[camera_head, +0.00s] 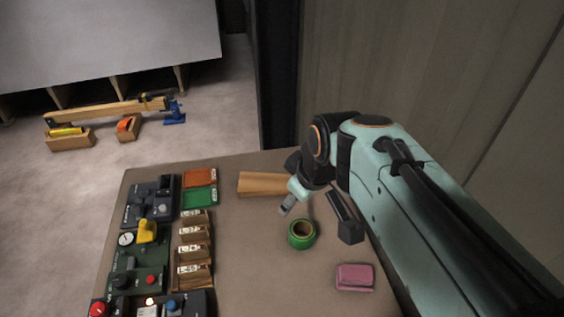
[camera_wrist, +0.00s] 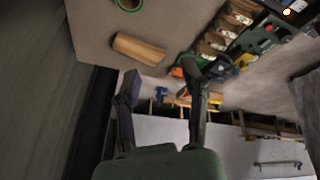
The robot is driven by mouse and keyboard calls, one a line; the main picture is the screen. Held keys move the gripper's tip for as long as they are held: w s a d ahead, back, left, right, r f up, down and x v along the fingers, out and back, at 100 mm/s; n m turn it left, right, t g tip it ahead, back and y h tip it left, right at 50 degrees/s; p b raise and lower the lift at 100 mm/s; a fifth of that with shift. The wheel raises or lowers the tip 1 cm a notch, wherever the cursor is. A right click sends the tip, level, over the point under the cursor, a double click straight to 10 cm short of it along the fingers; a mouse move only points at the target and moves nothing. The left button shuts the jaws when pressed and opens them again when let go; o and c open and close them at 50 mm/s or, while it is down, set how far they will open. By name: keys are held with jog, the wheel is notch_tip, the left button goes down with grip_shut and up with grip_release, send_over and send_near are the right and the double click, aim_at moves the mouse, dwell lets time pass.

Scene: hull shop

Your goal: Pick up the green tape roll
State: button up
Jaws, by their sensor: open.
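The green tape roll (camera_head: 301,234) lies flat on the table in the head view, with its hollow core facing up. It also shows at the top edge of the wrist view (camera_wrist: 130,4), partly cut off. My gripper (camera_wrist: 162,85) is open and empty in the wrist view, its two dark fingers spread apart. In the head view the gripper is mostly hidden by my arm, with a grey finger part (camera_head: 287,204) showing above and left of the roll. The gripper is apart from the roll.
A wooden block (camera_head: 262,184) lies behind the roll. A dark tool with a block-shaped head (camera_head: 348,229) lies right of it, and a pink block (camera_head: 354,277) nearer the front. Control boxes (camera_head: 138,262) and wooden bins (camera_head: 192,270) fill the table's left side. Bare tabletop surrounds the roll.

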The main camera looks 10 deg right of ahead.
jog(key=w+d+f, duration=0.3)
jog(key=w+f, duration=0.1)
jog(key=w, duration=0.5)
jog(key=g, duration=0.3)
send_over(310, 223)
jog(key=f, duration=1.9)
jog(key=shift+s, duration=0.2)
jog(key=f, duration=0.5)
jog(key=shift+w, duration=0.2)
jog(key=shift+w+a+f, duration=0.1)
jog(key=shift+f, duration=0.55)
grip_shut()
